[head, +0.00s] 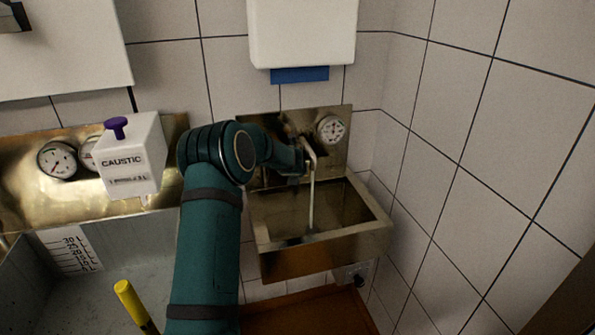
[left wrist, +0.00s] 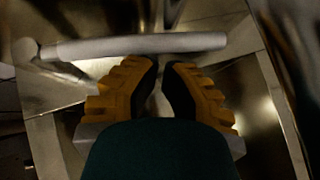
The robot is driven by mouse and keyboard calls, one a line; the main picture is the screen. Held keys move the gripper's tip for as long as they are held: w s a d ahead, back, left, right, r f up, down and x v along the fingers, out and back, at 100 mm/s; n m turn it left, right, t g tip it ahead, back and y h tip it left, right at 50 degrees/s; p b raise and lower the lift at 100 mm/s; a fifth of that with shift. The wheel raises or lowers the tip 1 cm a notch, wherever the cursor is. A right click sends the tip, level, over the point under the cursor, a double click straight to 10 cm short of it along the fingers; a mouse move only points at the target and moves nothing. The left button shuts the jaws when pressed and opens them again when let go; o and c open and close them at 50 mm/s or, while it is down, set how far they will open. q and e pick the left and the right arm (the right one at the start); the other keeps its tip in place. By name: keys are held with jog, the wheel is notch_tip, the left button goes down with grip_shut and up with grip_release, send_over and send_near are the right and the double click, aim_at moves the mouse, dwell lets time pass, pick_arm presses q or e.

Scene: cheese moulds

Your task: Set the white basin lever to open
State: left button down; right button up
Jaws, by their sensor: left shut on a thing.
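The metal wash basin (head: 262,262) hangs on the back wall, with a metal backplate (head: 340,165) and a round gauge (head: 332,129) above it. My left gripper (head: 300,165) is at the tap fittings, dark and small in the head view. A thin pale upright line (head: 312,200) runs down into the basin beside it; I cannot tell whether it is a pipe or water. In the left wrist view my left gripper (left wrist: 161,70) has its orange fingers close together, shut on the lever, which they mostly hide. A pale bar (left wrist: 140,46) crosses just beyond the fingertips. My right gripper is not in view.
A white caustic dispenser (head: 132,160) with a purple knob and a brass panel with gauges (head: 30,185) are to the left. A white wall dispenser (head: 302,35) hangs above the basin. A tiled wall (head: 450,150) closes the right side. A yellow handle (head: 130,300) stands lower left.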

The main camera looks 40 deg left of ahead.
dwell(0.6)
pick_arm(q)
jog(key=v, duration=1.2)
jog(key=shift+w, duration=0.1)
